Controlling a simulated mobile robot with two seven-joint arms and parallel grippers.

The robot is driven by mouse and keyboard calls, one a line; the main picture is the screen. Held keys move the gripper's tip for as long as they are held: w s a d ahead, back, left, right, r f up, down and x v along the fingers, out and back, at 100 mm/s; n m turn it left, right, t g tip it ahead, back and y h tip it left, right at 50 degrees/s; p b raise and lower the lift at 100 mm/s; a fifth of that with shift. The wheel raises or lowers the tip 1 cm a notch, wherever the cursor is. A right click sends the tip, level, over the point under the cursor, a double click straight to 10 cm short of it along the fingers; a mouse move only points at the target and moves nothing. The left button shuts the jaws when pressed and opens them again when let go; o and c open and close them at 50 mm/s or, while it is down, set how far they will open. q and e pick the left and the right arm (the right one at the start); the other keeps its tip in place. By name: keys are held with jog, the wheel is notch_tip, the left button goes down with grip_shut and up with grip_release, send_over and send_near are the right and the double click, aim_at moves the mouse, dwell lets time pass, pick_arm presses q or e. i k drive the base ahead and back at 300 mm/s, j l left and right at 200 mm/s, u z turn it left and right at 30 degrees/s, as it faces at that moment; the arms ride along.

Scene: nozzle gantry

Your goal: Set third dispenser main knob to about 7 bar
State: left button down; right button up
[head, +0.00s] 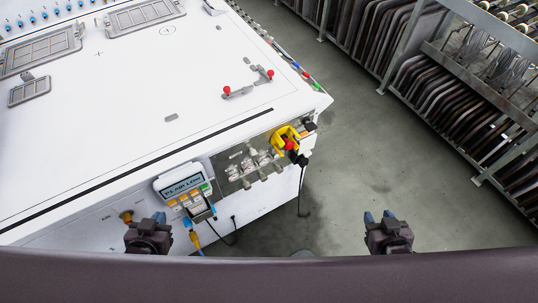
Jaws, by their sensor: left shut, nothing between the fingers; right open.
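The third dispenser main knob cannot be singled out in the head view. A row of small blue-topped fittings (45,15) runs along the far left edge of the white machine top; they are too small to read any bar value. A front panel with several small silvery fittings (250,165) is on the machine's near side; its details are unclear. My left gripper (160,217) is shut and empty, in front of the machine's near side, left of the display. My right gripper (378,215) is open and empty over the grey floor, right of the machine.
The white machine (150,90) fills the left. On its near side are a control display (182,186) with buttons, a yellow-framed red switch (288,142) and hanging cables. Red-knobbed levers (238,92) stand on top. Racks (470,90) stand at right. Floor (340,130) between is clear.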

aim_at(254, 154)
jog(key=l+u, duration=0.1)
jog(key=u, duration=0.3)
jog(key=l+u, duration=0.25)
jog(key=l, duration=0.15)
jog(key=l+u, duration=0.25)
jog(key=l, duration=0.2)
jog(key=l+u, duration=0.2)
jog(key=l, duration=0.65)
jog(key=k+l, duration=0.1)
jog(key=l, duration=0.95)
jog(key=k+l, duration=0.15)
jog(key=l, duration=0.35)
